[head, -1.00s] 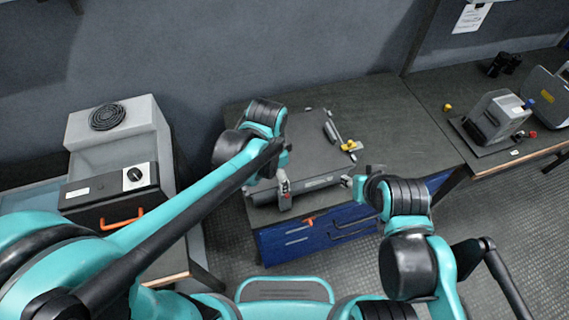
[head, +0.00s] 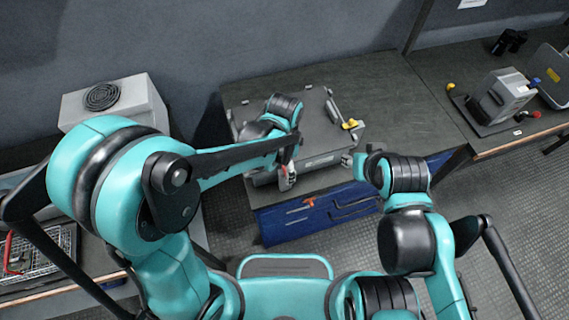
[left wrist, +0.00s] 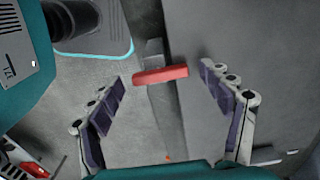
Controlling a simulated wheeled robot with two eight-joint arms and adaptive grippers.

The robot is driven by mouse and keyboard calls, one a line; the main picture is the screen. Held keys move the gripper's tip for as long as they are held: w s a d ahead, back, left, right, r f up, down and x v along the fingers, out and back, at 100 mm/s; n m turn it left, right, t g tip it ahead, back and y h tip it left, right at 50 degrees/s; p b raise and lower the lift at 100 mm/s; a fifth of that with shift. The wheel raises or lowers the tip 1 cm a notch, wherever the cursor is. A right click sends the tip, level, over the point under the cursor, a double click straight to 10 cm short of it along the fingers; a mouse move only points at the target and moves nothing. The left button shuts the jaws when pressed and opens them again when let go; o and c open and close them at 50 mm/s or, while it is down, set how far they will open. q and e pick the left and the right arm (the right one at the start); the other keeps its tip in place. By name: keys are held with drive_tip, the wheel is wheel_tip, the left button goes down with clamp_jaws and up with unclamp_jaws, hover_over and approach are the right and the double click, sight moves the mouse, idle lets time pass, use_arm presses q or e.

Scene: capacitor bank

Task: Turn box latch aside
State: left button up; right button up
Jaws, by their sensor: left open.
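The grey box (head: 316,110) sits on the workbench with its flat lid facing up. In the left wrist view, its latch (left wrist: 161,75) is a red bar across a dark grey strip running along the box edge. My left gripper (left wrist: 163,80) is open, one finger to each side of the red bar, with visible gaps. In the head view my left gripper (head: 287,178) is at the box's front edge, and the arm hides part of the box's left side. My right gripper (head: 350,162) is by the box's front right corner; its jaws are too small to read.
A yellow part (head: 351,125) lies at the box's right side. The workbench (head: 400,100) right of the box is clear. A grey device (head: 502,95) stands on the right bench.

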use_arm(q)
drive_tip(key=c, duration=1.2)
drive_tip(key=shift+o, duration=0.2)
drive_tip(key=shift+n, duration=0.4)
drive_tip(key=n, duration=0.3)
drive_tip(key=shift+n, duration=0.3)
drive_tip(key=n, duration=0.4)
drive_tip(key=shift+n+b, duration=0.3)
drive_tip(key=n, duration=0.4)
drive_tip(key=shift+n, duration=2.4)
